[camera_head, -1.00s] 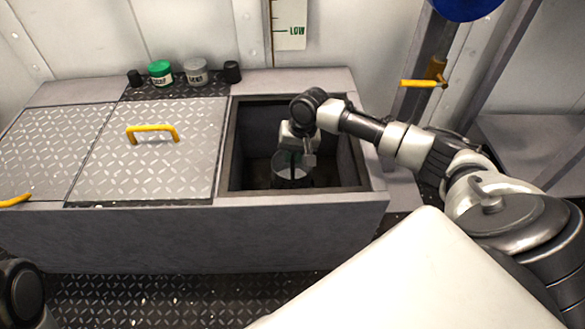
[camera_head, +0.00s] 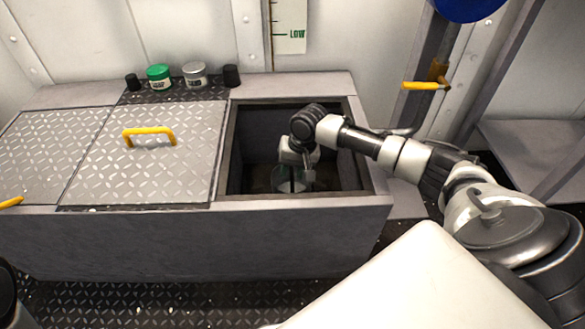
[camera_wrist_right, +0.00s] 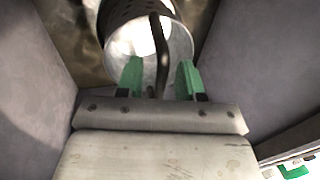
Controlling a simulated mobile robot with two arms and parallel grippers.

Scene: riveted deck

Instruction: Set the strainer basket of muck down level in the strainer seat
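The strainer basket (camera_wrist_right: 130,38), a perforated metal cylinder with a dark bail handle, is below my right gripper in the right wrist view. It also shows small and dim inside the open well (camera_head: 283,180). My right gripper (camera_wrist_right: 160,78) has green fingertips, spread apart on either side of the handle, with visible gaps between them and it. In the head view my right gripper (camera_head: 301,180) reaches down into the well. The basket's underside and the strainer seat are hidden, so I cannot tell whether it is seated or level. My left gripper is out of view.
A treadplate lid with a yellow handle (camera_head: 149,134) lies to the left. A green-lidded jar (camera_head: 159,77), a grey jar (camera_head: 195,75) and two black caps stand behind. A yellow lever (camera_head: 420,86) is at the right.

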